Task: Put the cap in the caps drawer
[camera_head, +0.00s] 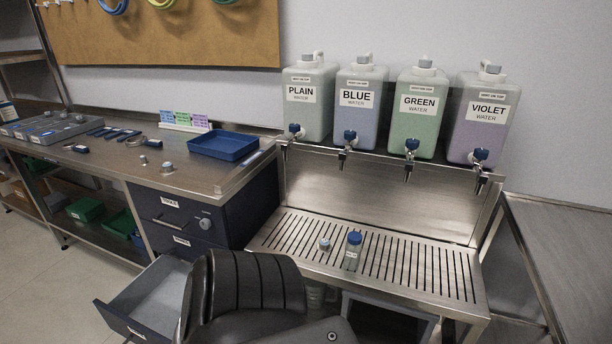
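A small pale round piece (324,244), which looks like a loose cap, lies on the slotted drain grate (425,268). Beside it, to its right, stands a small clear bottle (350,259) with a blue cap (355,238) on top. An open, light grey-lined drawer (155,293) is pulled out at the lower left; its front label is too small to read. The closed drawers (172,203) above it have labels I cannot read surely.
Plain, blue, green and violet water jugs (414,135) with taps stand above the grate. A blue tray (223,147) and small knobs (167,167) sit on the left bench. A dark ribbed shape covers the lower middle, hiding part of the drawer and grate edge.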

